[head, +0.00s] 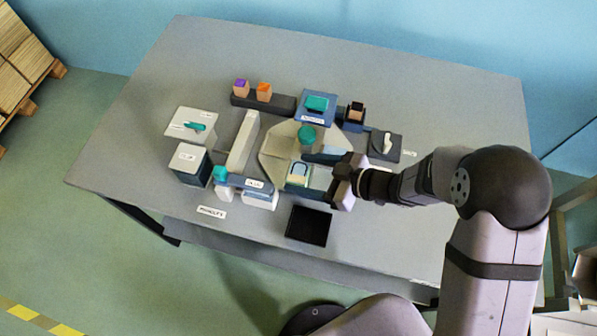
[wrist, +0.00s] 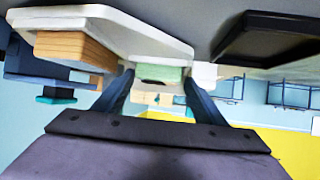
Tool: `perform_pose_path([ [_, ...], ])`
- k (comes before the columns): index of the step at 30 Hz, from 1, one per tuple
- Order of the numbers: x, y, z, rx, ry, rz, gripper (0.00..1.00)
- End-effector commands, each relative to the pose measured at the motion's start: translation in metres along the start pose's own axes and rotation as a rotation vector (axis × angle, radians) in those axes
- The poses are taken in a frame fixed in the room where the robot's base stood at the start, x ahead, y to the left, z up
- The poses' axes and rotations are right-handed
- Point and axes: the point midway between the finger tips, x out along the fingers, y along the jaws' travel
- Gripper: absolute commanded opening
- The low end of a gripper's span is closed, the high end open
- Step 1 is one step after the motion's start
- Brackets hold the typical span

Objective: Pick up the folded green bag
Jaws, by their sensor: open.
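The folded green bag appears to be the small pale green piece (head: 298,182) near the front right of the cream many-sided board, just left of my gripper in the head view. In the wrist view a pale green block (wrist: 160,73) shows between the fingertips, at the board's edge. My gripper (head: 315,174) is open and reaches in from the right, low over the board. In the wrist view its two dark blue fingers (wrist: 160,86) stand on either side of the green block. I cannot tell whether either finger touches it. My gripper partly hides the board's right side.
The cream board (head: 272,152) also holds a teal-topped round thing (head: 306,134). A black square mat (head: 309,226) lies in front. A white-lidded box (head: 189,160) and a long cream block (head: 243,142) stand left. The table's far left and back are clear.

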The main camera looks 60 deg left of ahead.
Motion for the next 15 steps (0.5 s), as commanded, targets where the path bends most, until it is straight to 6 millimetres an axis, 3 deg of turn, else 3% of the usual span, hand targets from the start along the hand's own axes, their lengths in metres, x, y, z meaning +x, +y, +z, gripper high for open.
perform_pose_path([
  [2,-0.0002,0.0001,0.0001,0.000,0.000,0.000,0.64],
  [6,-0.0004,0.0001,0.0001,0.001,0.000,0.000,0.31],
  [15,-0.0006,0.0002,0.0001,0.001,0.000,0.001,0.29],
])
